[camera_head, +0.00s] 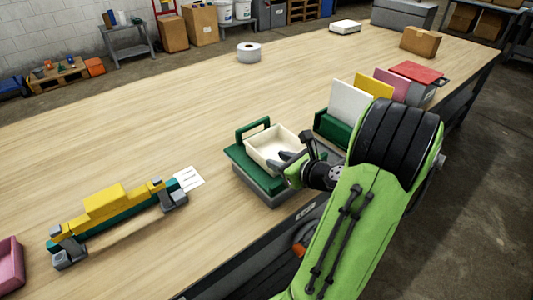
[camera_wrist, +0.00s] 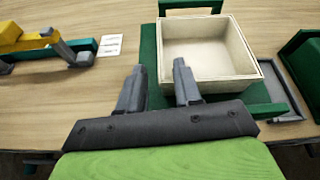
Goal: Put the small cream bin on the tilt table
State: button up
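The small cream bin (camera_head: 274,147) is open-topped and empty. It sits on a green platform (camera_head: 240,158) with a grey base and a green upright frame at its back, which looks like the tilt table. The right finger overlaps the bin's near left corner; the left finger is outside. I cannot tell whether either touches. In the head view my gripper (camera_head: 286,158) is at the bin's right side.
A yellow and teal device with grey end blocks (camera_head: 104,203) and a white card (camera_head: 188,179) lie left. A green rack with coloured panels (camera_head: 349,103) stands close right. A tape roll (camera_head: 249,52) is farther back. The table's middle is clear.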

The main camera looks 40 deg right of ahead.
jog(key=a+r+n+g+y, duration=0.2)
jog(key=a+n+g+y, duration=0.3)
jog(key=a+n, duration=1.25)
jog(key=s+a+r+n+g+h, duration=0.1)
jog(key=s+a+n, duration=0.3)
jog(key=n, duration=0.5)
jog(key=s+a+r+n+g+h, duration=0.1)
jog(key=s+a+r+n, duration=0.3)
jog(key=s+n, duration=0.4)
jog(key=shift+s+a+n+g+h, duration=0.3)
jog(key=shift+a+n+g+h, duration=0.1)
jog(key=shift+a+n+h, duration=0.35)
